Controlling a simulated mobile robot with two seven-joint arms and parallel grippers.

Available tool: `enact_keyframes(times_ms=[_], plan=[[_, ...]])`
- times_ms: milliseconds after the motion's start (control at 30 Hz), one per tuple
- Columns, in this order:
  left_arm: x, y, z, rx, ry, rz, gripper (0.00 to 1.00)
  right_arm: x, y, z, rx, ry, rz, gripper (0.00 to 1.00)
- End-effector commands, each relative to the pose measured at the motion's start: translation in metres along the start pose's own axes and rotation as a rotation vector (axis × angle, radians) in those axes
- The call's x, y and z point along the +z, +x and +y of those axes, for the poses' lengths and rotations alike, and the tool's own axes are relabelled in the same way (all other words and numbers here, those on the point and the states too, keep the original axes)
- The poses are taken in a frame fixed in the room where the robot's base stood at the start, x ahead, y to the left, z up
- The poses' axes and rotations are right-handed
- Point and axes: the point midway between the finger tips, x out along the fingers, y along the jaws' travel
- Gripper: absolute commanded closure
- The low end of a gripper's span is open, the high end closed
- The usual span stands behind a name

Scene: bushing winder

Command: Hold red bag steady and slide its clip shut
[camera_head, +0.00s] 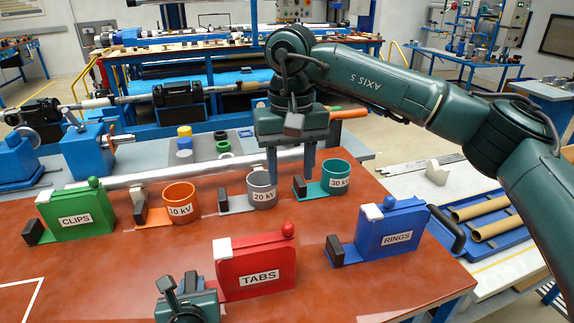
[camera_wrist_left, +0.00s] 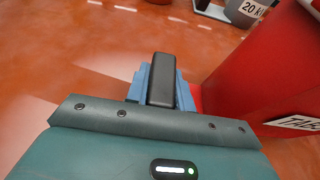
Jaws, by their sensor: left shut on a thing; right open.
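The red bag (camera_head: 257,270), labelled TABS, stands upright on the red-brown table near the front. A white clip (camera_head: 222,248) sits at the left end of its top edge, and a red ball (camera_head: 288,230) at the right end. My left gripper (camera_head: 182,289) is at the bag's left, low over the table. In the left wrist view its blue fingers are shut on a black block (camera_wrist_left: 162,80) beside the red bag (camera_wrist_left: 262,75). My right gripper (camera_head: 291,168) is open and empty, fingers down, behind the red bag, between the 20 kV and 30 kV cups.
A green CLIPS bag (camera_head: 80,213) stands at left and a blue RINGS bag (camera_head: 390,230) at right. An orange cup (camera_head: 180,197), grey cup (camera_head: 262,193) and green cup (camera_head: 337,177) line the back. The table's front left is clear.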

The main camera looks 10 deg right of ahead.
Motion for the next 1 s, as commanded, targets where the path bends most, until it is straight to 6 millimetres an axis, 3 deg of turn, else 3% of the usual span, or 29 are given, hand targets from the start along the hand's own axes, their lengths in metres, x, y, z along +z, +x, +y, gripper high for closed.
enact_keyframes(times_ms=[33, 67, 333, 667, 767, 1000], plan=[[-0.001, 0.000, -0.001, -0.001, -0.001, 0.002, 1.00, 0.000, 0.000, 0.000, 0.000, 0.000, 0.000, 0.55], [-0.001, 0.000, -0.001, -0.001, -0.001, 0.002, 0.74, 0.000, 0.000, 0.000, 0.000, 0.000, 0.000, 0.55], [0.000, 0.000, 0.000, -0.001, -0.001, 0.001, 0.52, 0.000, 0.000, 0.000, 0.000, 0.000, 0.000, 0.55], [-0.001, -0.005, 0.000, -0.001, 0.000, 0.000, 0.51, 0.000, 0.001, 0.000, 0.000, 0.001, 0.000, 0.55], [0.000, -0.018, -0.001, -0.003, 0.000, 0.000, 0.51, 0.000, 0.001, 0.000, 0.000, 0.001, 0.000, 0.55], [-0.001, -0.069, -0.001, -0.004, -0.002, 0.003, 0.51, 0.000, 0.000, 0.000, 0.000, 0.000, 0.000, 0.55]])
